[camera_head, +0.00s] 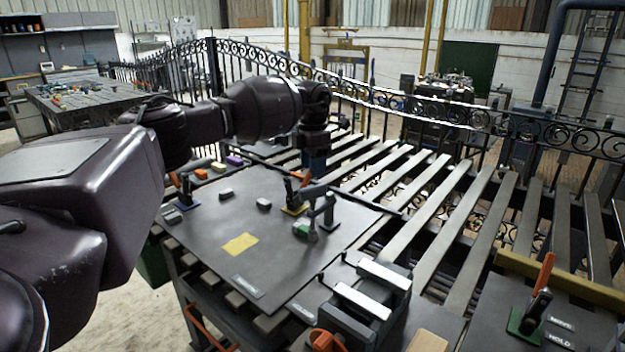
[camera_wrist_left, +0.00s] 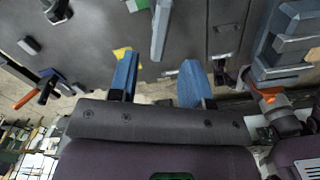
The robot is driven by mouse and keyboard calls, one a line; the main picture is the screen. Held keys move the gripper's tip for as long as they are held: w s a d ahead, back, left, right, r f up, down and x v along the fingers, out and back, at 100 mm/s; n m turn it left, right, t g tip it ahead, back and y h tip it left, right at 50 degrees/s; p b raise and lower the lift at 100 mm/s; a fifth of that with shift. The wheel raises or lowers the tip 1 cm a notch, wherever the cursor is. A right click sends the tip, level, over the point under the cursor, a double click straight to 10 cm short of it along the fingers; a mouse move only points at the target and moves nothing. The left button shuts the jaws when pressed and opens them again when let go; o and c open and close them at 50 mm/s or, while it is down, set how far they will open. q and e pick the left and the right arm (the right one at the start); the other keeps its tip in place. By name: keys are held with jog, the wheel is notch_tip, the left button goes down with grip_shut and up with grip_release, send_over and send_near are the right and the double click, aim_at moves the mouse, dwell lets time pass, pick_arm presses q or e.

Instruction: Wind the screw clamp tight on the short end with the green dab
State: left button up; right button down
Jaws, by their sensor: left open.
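A grey clamp-like piece (camera_head: 328,210) stands on the dark plate (camera_head: 205,215), right of centre in the head view. A green dab (camera_head: 303,230) shows on a short dark end by its foot. Green also shows at the top edge of the left wrist view (camera_wrist_left: 138,5), beside a grey bar (camera_wrist_left: 160,30). Which part is the clamp's screw, I cannot tell. My left gripper (camera_head: 316,163) points down behind the clamp piece, apparently apart from it. In the wrist view its blue fingers (camera_wrist_left: 158,78) are spread with nothing between them. My right gripper is not in view.
An orange-handled toggle clamp on a yellow base (camera_head: 294,208) stands close beside the grey piece. A vise with pale jaws (camera_head: 360,302) is at the front. A yellow patch (camera_head: 240,243) and small grey blocks lie on the plate. Slats and a scrolled gate (camera_head: 400,100) extend behind.

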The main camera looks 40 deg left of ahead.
aim_at(313, 186)
pick_arm(q)
jog(key=shift+r, duration=1.95)
